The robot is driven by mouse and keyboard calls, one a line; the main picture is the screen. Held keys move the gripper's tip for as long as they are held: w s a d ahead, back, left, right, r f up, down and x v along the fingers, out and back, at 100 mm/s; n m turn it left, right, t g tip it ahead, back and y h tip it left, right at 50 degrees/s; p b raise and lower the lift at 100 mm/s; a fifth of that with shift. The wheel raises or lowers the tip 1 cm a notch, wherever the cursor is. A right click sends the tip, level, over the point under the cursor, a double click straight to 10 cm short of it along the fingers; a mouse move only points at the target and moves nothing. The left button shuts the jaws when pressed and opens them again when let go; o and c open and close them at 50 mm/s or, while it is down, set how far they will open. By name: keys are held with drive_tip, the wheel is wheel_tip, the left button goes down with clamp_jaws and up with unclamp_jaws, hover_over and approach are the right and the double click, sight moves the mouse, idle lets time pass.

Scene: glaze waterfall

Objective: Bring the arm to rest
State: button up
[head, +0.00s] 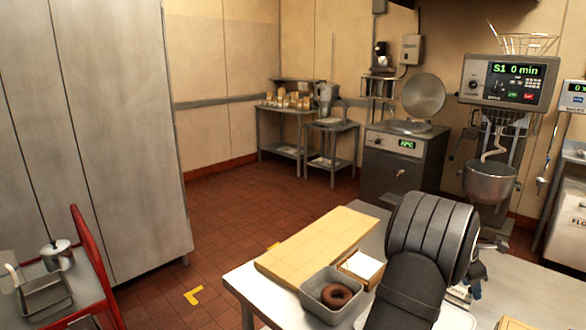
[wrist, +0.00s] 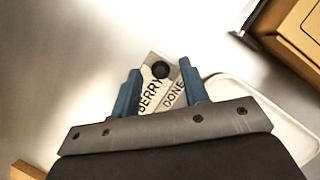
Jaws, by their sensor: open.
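My gripper (wrist: 158,82) shows in the wrist view with its two blue fingers apart and nothing held between them. Beyond and between the fingers lies a small label plate (wrist: 160,90) with the words "BERRY" and "DONE" and a dark round knob or dot on it. I cannot tell how far below the fingertips it is. In the head view my dark arm stands over the steel table (head: 530,285), and the gripper is mostly hidden behind it, with only a bit of blue showing at the right.
On the table are a wooden board (head: 318,243), a grey bin (head: 318,300) holding a dark ring doughnut (head: 337,295), and a small box with white paper (head: 361,266). A red cart (head: 92,262) stands at left. A mixer (head: 490,180) stands behind. Tiled floor between is clear.

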idle(0.3)
drive_tip(key=shift+s+r, duration=0.1)
drive_tip(key=shift+r, duration=0.1)
drive_tip(key=v, duration=1.7)
drive_tip(key=x, duration=1.7)
drive_tip(key=shift+s+d, duration=0.1)
drive_tip(key=shift+w+a+f, duration=0.25)
drive_tip(key=shift+w+a, duration=0.1)
drive_tip(key=shift+w, duration=0.2)
drive_tip(key=w+a, duration=0.7)
drive_tip(key=shift+a, duration=0.15)
drive_tip(key=v, duration=1.7)
drive_tip(key=shift+w+d+m+y, duration=0.4)
drive_tip(key=shift+d+m+y, duration=0.2)
drive_tip(key=shift+m, duration=0.6)
drive_tip(key=shift+w+d+m+y, duration=0.35)
drive_tip(key=shift+d+m+y, duration=0.25)
drive_tip(key=shift+m, duration=0.6)
drive_tip(key=shift+w+d+m+y, duration=0.45)
drive_tip(key=shift+d+m, duration=0.25)
drive_tip(key=shift+m, duration=0.5)
